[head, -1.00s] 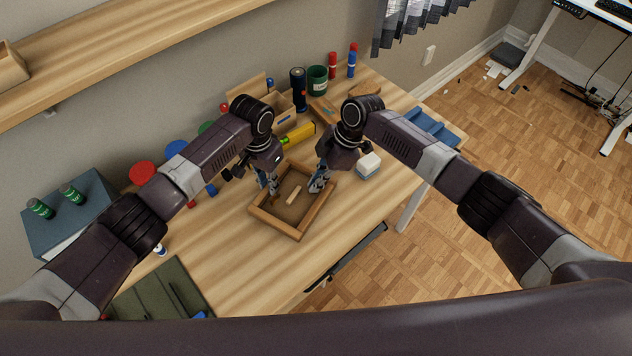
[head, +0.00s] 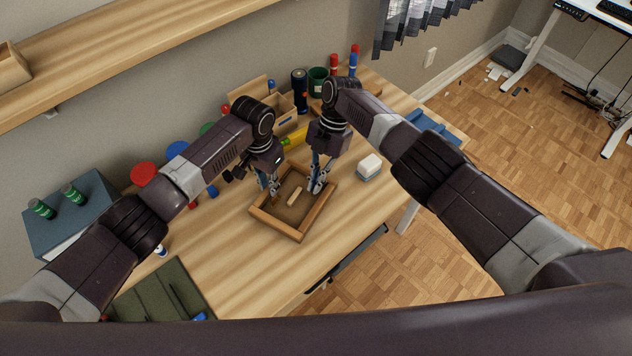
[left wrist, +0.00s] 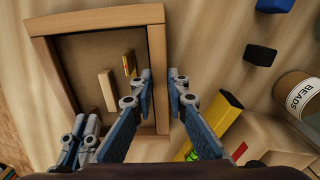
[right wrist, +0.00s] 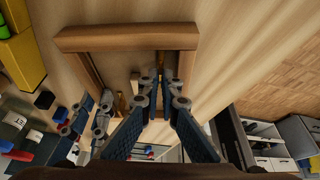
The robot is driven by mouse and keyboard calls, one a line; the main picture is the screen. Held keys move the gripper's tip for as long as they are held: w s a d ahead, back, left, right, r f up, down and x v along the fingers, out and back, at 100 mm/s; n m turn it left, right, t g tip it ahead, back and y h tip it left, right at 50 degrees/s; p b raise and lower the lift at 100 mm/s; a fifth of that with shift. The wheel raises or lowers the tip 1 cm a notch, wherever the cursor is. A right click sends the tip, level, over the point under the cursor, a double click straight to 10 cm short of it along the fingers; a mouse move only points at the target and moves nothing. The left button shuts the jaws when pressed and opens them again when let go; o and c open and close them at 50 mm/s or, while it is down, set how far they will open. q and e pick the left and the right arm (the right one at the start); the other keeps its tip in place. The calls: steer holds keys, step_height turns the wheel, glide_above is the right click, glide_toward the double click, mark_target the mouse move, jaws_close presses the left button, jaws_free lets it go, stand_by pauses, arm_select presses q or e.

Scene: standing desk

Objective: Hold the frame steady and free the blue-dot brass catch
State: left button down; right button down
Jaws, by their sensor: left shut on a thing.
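The wooden frame (head: 271,228) lies on the desk with its brown backing facing up and a small pale wooden block (head: 294,197) on it. My left gripper (left wrist: 160,84) is shut on one side bar of the frame, a finger on each side. A brass catch (left wrist: 129,63) lies inside that bar, close to the left fingers; it also shows in the right wrist view (right wrist: 120,102). I cannot make out a blue dot on either catch.
A yellow level (head: 297,135) lies behind the frame. A white block on a blue base (head: 369,167) stands to its right. A green cup (head: 318,82) and other containers fill the back. The desk in front of the frame is clear.

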arm_select(q)
steer(key=shift+s, duration=0.1)
arm_select(e)
steer(key=shift+n, duration=0.5)
steer(key=c, duration=2.2)
jaws_free()
steer(key=shift+s, duration=0.1)
steer(key=shift+r, duration=0.1)
steer(key=shift+v, duration=3.95)
arm_select(q)
steer(key=c, duration=1.8)
jaws_free()
arm_select(e)
steer(key=shift+a, duration=0.1)
